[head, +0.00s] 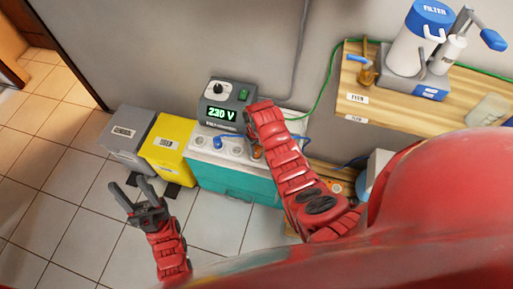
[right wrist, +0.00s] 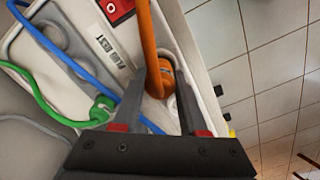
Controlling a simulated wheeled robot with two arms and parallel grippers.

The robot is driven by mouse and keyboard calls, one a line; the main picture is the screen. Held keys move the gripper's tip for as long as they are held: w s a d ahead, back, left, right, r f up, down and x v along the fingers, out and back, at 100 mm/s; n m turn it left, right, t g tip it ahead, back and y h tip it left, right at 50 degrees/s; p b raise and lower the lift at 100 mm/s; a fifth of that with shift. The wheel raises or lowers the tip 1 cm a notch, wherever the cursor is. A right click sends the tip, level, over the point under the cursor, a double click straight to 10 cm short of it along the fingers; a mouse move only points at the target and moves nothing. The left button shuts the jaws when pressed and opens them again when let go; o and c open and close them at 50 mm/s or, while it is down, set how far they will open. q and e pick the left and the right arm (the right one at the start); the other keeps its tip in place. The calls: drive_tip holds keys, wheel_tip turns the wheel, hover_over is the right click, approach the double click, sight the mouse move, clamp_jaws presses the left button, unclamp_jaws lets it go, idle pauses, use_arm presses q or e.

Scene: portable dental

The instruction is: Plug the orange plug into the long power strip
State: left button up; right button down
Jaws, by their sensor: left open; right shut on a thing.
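The long white power strip (head: 205,150) lies on top of the teal cabinet against the wall, with round sockets along it. My right arm reaches over it, and my right gripper is mostly hidden behind its own wrist in the head view. In the right wrist view, my right gripper (right wrist: 160,85) is shut on the orange plug (right wrist: 161,72), whose thick orange cord runs upward. The plug is at the white strip (right wrist: 184,38); I cannot tell whether its pins are in a socket. My left gripper (head: 143,190) is open and empty above the floor at the left.
A blue plug (head: 218,142) is in the strip, and a green plug (right wrist: 102,108) shows beside the right gripper. A grey 230 V box (head: 225,105) stands behind. Grey (head: 128,138) and yellow bins (head: 170,140) are at left, a wooden shelf (head: 352,82) at right.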

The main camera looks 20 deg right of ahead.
drive_tip(key=shift+f+b, duration=0.35)
drive_tip(key=shift+f, duration=0.25)
drive_tip(key=shift+c, duration=1.8)
unclamp_jaws()
drive_tip(key=shift+r, duration=0.15)
wheel_tip(320, 180, up, 9)
drive_tip(key=shift+w, duration=0.15)
wheel_tip(320, 180, up, 8)
drive_tip(key=p, duration=0.7)
